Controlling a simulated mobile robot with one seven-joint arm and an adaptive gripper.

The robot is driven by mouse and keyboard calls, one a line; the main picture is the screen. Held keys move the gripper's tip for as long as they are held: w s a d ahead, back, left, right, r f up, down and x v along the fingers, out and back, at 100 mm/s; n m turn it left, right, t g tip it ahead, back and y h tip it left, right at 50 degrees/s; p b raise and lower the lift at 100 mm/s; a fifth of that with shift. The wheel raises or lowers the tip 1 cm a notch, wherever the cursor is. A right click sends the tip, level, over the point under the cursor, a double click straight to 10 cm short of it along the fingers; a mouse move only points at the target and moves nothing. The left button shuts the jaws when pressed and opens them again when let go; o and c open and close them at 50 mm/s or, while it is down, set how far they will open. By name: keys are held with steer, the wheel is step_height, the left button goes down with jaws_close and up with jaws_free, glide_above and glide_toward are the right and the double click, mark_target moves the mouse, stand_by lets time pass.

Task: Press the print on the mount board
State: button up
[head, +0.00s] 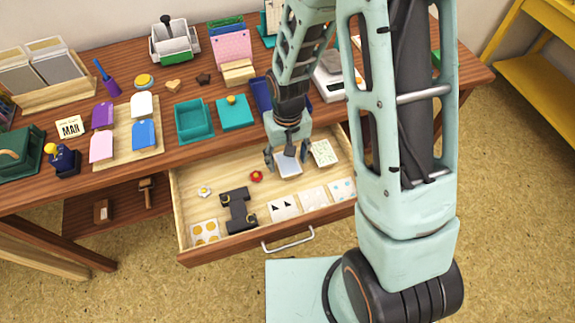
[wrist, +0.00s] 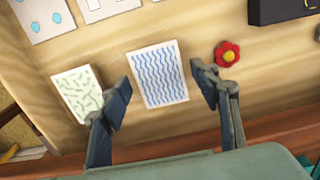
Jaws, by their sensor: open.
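A white card with blue wavy lines (wrist: 159,76), a patterned print, lies in the open drawer; it also shows in the head view (head: 288,167). My gripper (head: 286,158) points down over it. In the wrist view my gripper (wrist: 163,88) is open and empty, with one finger on each side of the card, apart from it. The height of the fingertips above the card is hard to tell. A pale board (head: 128,160) under several coloured tags lies on the tabletop; I cannot tell whether it is the mount board.
The open drawer (head: 182,222) also holds a green-patterned card (wrist: 77,92), a red flower (wrist: 227,54), a black bracket-shaped object (head: 238,210) and several other cards. A teal tray (head: 193,136) and teal pad (head: 235,115) sit on the tabletop behind. The drawer walls surround my gripper.

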mark_target(287, 163)
steer(key=c, duration=0.8)
steer(key=shift+r, duration=0.1)
step_height(287, 163, up, 7)
steer(key=p, duration=0.5)
